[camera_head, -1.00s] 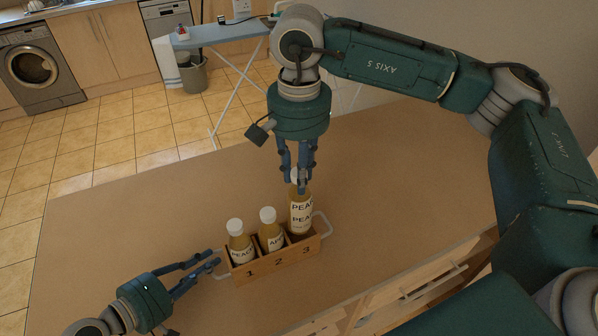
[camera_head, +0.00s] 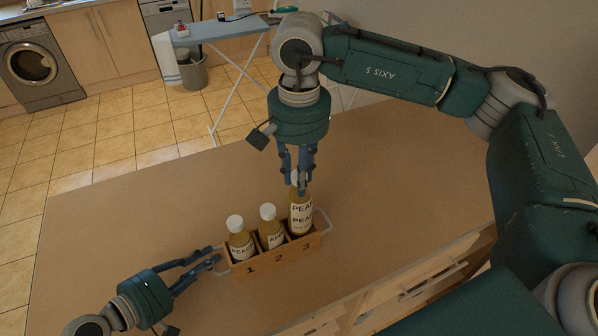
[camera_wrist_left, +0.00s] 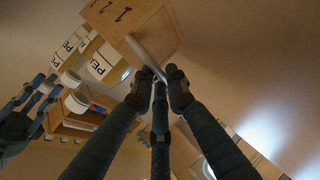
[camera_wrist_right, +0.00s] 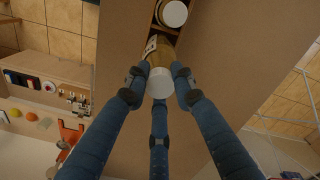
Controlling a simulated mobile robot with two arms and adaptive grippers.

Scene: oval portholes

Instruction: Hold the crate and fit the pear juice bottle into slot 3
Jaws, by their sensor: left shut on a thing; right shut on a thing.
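The wooden crate (camera_head: 277,259) stands on the table with slots numbered 1, 2 and 3. My left gripper (camera_head: 216,259) is shut on its left handle, a pale bar that shows in the left wrist view (camera_wrist_left: 147,57). My right gripper (camera_head: 301,185) points down, shut on the upper part of the pear juice bottle (camera_head: 301,216), whose label reads "PEA" with the rest cut off. The bottle is upright at slot 3 and stands higher than the other bottles. Its base is hidden by the crate front, so its depth is unclear. Its white cap (camera_wrist_right: 160,83) shows in the right wrist view.
A peach bottle (camera_head: 239,241) is in slot 1 and a second bottle (camera_head: 270,230), apparently apple, in slot 2. The table (camera_head: 130,215) is clear behind and left of the crate. An ironing board (camera_head: 222,30) stands beyond the table.

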